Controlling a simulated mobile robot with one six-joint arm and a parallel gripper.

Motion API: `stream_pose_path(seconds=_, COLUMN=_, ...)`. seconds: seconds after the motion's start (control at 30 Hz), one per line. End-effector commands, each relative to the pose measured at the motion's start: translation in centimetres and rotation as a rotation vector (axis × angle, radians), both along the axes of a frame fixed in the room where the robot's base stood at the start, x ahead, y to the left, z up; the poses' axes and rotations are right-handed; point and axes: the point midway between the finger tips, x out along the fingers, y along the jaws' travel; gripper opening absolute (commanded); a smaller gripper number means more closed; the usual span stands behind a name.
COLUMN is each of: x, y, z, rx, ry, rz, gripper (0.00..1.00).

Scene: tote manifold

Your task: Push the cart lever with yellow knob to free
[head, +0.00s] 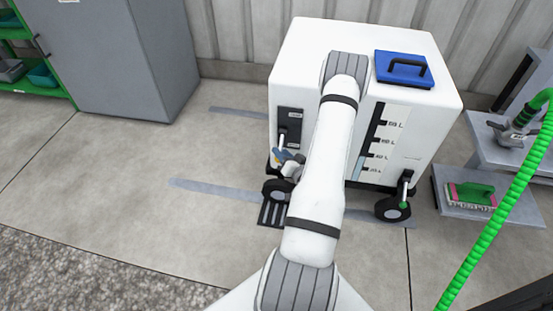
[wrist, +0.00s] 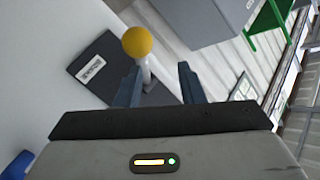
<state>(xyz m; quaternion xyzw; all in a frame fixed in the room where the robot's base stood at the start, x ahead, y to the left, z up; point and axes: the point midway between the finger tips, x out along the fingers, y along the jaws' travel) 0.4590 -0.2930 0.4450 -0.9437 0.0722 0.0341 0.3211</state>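The white cart (head: 290,55) stands in front of me with a dark lever panel (head: 291,116) on its near face, at left. The panel also shows in the wrist view (wrist: 92,68), with a small label I cannot read. The lever (wrist: 147,72) is a pale rod with a round yellow knob (wrist: 137,41); in the head view the knob is hard to make out. My gripper (wrist: 158,85) is open and empty. The lever rises from between or just beyond its fingertips, nearer the left finger; I cannot tell whether they touch.
A blue lid with a handle (head: 404,70) sits on the cart top. Black wheels (head: 392,209) stand below. A grey cabinet (head: 120,60) stands at left. The floor at left is clear.

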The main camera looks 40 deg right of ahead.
Motion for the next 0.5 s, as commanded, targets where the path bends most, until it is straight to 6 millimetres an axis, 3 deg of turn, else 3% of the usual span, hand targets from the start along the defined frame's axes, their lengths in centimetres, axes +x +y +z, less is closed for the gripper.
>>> stream_pose_path(seconds=0.03, x=-0.8, y=-0.2, z=-1.5, rx=0.026, ry=-0.027, rz=-0.014, gripper=0.35)
stream_pose_path(seconds=0.27, x=-2.3, y=-0.4, z=-2.8, rx=0.081, ry=-0.116, rz=-0.041, gripper=0.35)
stream_pose_path(seconds=0.5, x=0.3, y=-0.7, z=-2.8, rx=0.083, ry=-0.127, rz=-0.039, gripper=0.35)
